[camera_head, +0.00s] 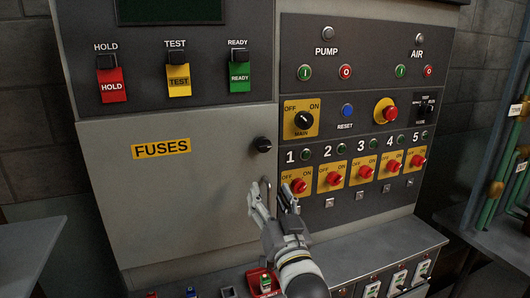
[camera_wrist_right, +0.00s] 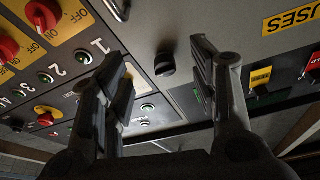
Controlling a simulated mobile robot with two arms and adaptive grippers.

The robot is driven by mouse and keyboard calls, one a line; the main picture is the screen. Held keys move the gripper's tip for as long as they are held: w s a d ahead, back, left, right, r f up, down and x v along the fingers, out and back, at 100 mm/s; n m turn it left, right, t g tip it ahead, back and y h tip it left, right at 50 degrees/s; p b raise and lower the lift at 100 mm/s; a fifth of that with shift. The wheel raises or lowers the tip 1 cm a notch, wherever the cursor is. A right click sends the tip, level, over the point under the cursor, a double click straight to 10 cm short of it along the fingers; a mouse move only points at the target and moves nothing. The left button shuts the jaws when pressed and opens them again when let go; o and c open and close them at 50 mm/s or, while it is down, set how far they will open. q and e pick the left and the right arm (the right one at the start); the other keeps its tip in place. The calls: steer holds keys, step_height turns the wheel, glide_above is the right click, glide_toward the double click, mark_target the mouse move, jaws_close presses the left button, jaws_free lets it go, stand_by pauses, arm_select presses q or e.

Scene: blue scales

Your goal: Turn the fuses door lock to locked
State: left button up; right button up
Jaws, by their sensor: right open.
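The grey fuses door (camera_head: 205,205) is closed flat in the panel and carries a yellow FUSES label (camera_head: 161,148). Its black lock knob (camera_head: 262,144) sits near the door's upper right edge; which way it points is too small to tell. A metal door handle (camera_head: 267,187) is below the knob, partly hidden by my gripper. My right gripper (camera_head: 272,190) is open and empty, below the knob and in front of the handle. In the right wrist view the knob (camera_wrist_right: 164,64) shows between the spread fingers (camera_wrist_right: 158,55), beyond them and apart. My left gripper is not in view.
Right of the door are the main switch (camera_head: 303,120) and a row of red numbered switches (camera_head: 331,178). Hold, test and ready switches (camera_head: 178,80) are above. A lower ledge with fuses (camera_head: 264,284) juts out below. Green pipes (camera_head: 495,185) stand at far right.

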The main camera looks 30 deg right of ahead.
steer(key=h, duration=0.1)
glide_toward(265, 148)
steer(key=shift+m+t, duration=0.4)
steer(key=p+x, duration=0.1)
steer(key=x, duration=0.2)
steer(key=p+x, duration=0.1)
steer(key=x, duration=0.2)
steer(key=f+p+x, duration=0.1)
steer(key=x, duration=0.2)
steer(key=shift+w+d+r, duration=0.15)
steer(key=shift+w+d, duration=0.1)
steer(key=shift+w, duration=0.2)
steer(key=c, duration=1)
